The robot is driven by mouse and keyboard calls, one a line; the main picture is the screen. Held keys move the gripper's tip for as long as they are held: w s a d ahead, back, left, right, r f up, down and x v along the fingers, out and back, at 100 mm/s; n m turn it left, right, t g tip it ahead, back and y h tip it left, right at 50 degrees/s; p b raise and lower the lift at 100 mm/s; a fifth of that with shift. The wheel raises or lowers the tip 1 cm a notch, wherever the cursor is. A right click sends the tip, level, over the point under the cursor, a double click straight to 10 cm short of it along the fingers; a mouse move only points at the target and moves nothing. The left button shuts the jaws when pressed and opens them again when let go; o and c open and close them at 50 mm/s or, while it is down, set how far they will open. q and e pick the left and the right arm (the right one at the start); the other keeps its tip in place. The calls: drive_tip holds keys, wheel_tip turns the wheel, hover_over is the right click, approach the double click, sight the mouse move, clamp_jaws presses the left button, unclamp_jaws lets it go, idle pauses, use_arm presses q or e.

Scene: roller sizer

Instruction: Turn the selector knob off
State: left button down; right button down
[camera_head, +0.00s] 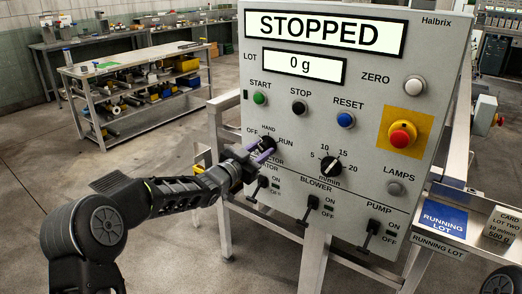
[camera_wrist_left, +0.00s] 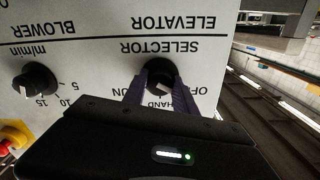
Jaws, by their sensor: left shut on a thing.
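The selector knob (camera_head: 267,142) is a black rotary knob on the light grey control panel (camera_head: 300,215), with OFF, HAND and RUN printed around it. My left gripper (camera_head: 263,152) reaches it from the lower left and is shut on it. In the left wrist view the knob (camera_wrist_left: 158,67) sits between the two dark fingers (camera_wrist_left: 160,85), against the panel face. The fingers partly cover the knob and its labels, so I cannot tell for sure which position its pointer marks. The upper display (camera_head: 325,34) reads STOPPED. My right gripper is not in view.
START, STOP and RESET buttons sit above the knob. A m/min dial (camera_head: 331,166) is to its right, and the red emergency button (camera_head: 402,135) further right. Black switches (camera_head: 313,203) line the panel below. A shelf (camera_head: 440,200) with cards stands at the right.

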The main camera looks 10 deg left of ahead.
use_arm(q)
drive_tip(key=shift+f, duration=0.15)
drive_tip(key=c, duration=1)
unclamp_jaws()
drive_tip(key=b+v, duration=0.1)
drive_tip(key=v, duration=0.7)
drive_tip(key=shift+w, duration=0.1)
